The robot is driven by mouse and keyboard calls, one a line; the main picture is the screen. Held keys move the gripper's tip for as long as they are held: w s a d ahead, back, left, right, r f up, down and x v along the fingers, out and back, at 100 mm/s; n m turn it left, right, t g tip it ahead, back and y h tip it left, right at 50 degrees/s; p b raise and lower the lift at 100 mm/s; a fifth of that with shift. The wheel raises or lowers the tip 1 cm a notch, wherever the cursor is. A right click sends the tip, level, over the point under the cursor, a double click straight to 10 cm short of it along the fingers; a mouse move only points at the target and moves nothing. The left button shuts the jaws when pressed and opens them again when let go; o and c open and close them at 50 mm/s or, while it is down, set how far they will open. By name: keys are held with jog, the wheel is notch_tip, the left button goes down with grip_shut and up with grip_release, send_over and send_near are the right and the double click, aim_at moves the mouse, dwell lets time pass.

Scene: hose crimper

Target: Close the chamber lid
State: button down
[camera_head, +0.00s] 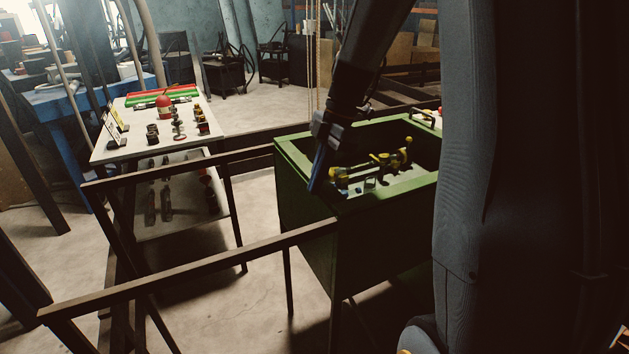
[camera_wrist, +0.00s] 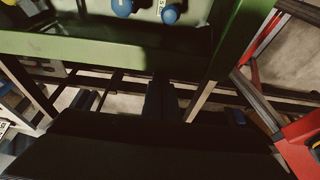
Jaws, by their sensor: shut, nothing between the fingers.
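The green chamber (camera_head: 307,192) stands right of centre in the head view, its top open. Yellow fittings (camera_head: 385,160) and a pale floor show inside it. I cannot make out the lid for sure in either view. My gripper (camera_head: 316,184) points down at the chamber's near left rim, shut and empty; whether it touches the rim I cannot tell. In the wrist view the fingers (camera_wrist: 162,90) are dark and together, just below the green rim (camera_wrist: 100,48) in the picture. Blue round parts (camera_wrist: 170,14) show beyond that rim.
Dark metal rails (camera_head: 190,270) run in front of and beside the chamber. A white table (camera_head: 115,152) with several small parts and a red item stands at the left. A red frame (camera_wrist: 300,150) shows at the right of the wrist view.

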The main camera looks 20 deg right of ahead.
jog(key=shift+w+d, duration=0.1)
jog(key=shift+d, duration=0.2)
jog(key=a, duration=0.4)
jog(key=v, duration=0.9)
jog(key=shift+s+a+r+b, duration=0.2)
jog(key=shift+s+r+b, duration=0.1)
jog(key=shift+r+b, duration=0.2)
